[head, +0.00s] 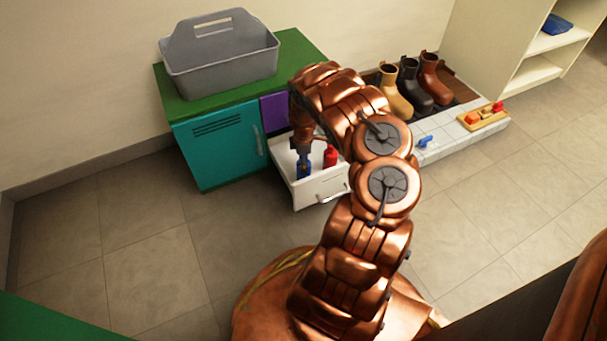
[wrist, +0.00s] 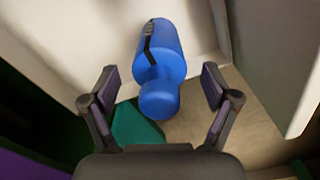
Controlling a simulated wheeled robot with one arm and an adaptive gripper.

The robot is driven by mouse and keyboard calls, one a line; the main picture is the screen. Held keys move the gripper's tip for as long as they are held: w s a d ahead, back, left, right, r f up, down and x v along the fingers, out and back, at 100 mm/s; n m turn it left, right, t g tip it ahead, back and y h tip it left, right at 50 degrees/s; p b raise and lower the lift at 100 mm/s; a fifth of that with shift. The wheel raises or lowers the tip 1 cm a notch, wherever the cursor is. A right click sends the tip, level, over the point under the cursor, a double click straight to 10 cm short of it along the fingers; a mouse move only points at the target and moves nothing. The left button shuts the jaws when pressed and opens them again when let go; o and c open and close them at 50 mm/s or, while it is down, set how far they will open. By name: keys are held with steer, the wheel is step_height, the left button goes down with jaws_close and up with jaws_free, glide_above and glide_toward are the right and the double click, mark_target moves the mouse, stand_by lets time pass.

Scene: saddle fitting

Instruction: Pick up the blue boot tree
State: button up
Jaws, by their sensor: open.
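My gripper (head: 303,150) points down into the open white drawer (head: 318,188). In the wrist view its two fingers (wrist: 160,82) are open, one on each side of a blue bottle-shaped thing (wrist: 163,55). This has a thick body with black marks, a narrow neck and a rounded end towards me. No finger visibly touches it. In the head view the blue thing (head: 304,167) shows just below my gripper. A smaller blue piece (head: 424,141) lies on the tiled ledge. I cannot tell for certain which is the boot tree.
A red bottle-shaped thing (head: 330,156) stands close right of my gripper. Drawer walls are near. A grey caddy (head: 222,65) sits on the green-topped cabinet (head: 303,52). Boots (head: 412,84) and a wooden tray (head: 483,117) with red and orange pieces are right. Floor left is clear.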

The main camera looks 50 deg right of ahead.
steer(key=shift+c, duration=0.2)
jaws_close()
stand_by(0.6)
